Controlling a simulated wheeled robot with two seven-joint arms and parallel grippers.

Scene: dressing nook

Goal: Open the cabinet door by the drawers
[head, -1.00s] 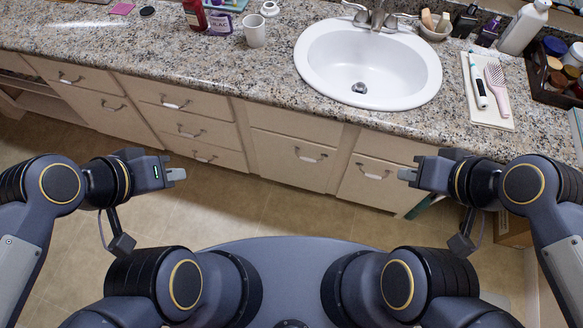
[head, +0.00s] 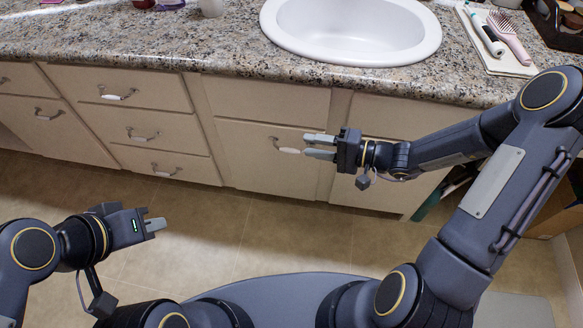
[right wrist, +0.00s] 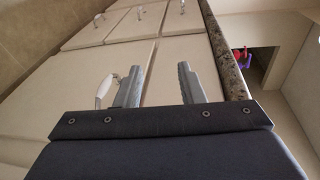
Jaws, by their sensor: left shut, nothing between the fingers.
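The cabinet door (head: 250,165) by the drawers is a cream panel under the sink, and it is closed. Its bar handle (head: 285,148) has a white grip; it also shows in the right wrist view (right wrist: 104,90). My right gripper (head: 310,146) is open and empty, its fingertips just right of the handle in the head view. In the right wrist view the handle is left of both fingers, not between them; whether a finger touches it I cannot tell. My left gripper (head: 158,226) is shut and empty, low over the floor, away from the cabinet.
A stack of closed drawers (head: 143,135) is left of the door. Another panel (head: 385,185) is to the right, partly behind my right arm. The granite counter (head: 180,50) with the sink (head: 350,30) overhangs above. The tiled floor (head: 220,240) in front is clear.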

